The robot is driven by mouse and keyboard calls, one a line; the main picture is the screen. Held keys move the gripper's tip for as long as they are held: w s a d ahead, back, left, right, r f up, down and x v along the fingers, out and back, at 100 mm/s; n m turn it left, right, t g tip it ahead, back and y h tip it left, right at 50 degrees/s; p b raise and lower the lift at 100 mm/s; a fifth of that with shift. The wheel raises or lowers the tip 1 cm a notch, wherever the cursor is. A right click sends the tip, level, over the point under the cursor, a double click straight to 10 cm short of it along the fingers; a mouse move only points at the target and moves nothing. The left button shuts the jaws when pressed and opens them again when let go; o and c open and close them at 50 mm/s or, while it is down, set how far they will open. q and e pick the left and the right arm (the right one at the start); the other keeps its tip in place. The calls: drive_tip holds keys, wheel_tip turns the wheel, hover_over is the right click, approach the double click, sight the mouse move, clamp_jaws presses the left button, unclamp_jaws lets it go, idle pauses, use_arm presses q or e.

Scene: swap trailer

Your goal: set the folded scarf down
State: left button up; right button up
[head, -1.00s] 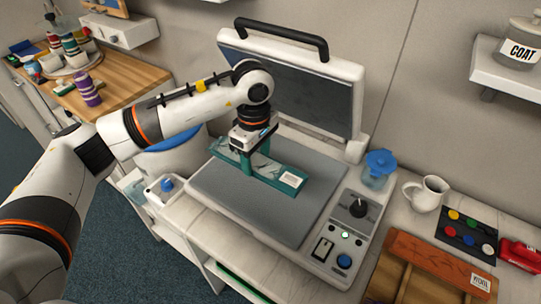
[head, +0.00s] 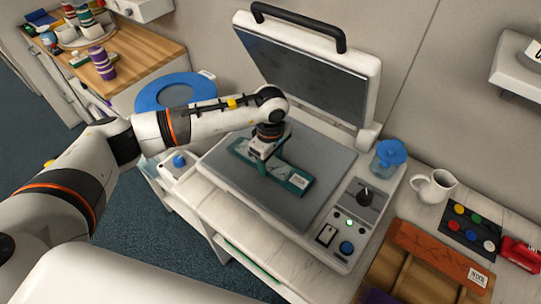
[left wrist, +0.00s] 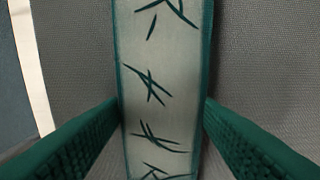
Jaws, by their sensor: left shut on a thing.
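The folded scarf (head: 291,180) is a flat green strip with a pale, dark-marked middle and a white label at its right end. My left gripper (head: 261,165) is shut on it from above, over the grey lower plate (head: 318,162) of the open press. The scarf lies level at or just above the plate; I cannot tell if it touches. In the left wrist view the scarf (left wrist: 160,70) runs between the two green fingers (left wrist: 160,125), with the grey plate behind. The gripper hides part of the scarf in the head view. My right gripper is not in view.
The raised press lid (head: 300,75) with its black handle stands behind the plate. The control panel (head: 345,225) is at the plate's right. A blue-lidded jug (head: 388,160), a white pitcher (head: 433,187) and a wooden tray (head: 410,270) stand further right. The plate around the scarf is clear.

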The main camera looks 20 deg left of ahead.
sight(271, 163)
use_arm(q)
drive_tip(key=shift+f, duration=0.1)
drive_tip(key=o, duration=1.1)
drive_tip(key=shift+c, duration=0.2)
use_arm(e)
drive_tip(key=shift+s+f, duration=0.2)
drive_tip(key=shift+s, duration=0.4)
use_arm(q)
drive_tip(key=shift+r, duration=0.2)
drive_tip(key=shift+w+r, duration=0.1)
drive_tip(key=shift+r, duration=0.15)
wheel_tip(271, 163, up, 12)
drive_tip(key=b, duration=0.4)
drive_tip(key=shift+f, duration=0.25)
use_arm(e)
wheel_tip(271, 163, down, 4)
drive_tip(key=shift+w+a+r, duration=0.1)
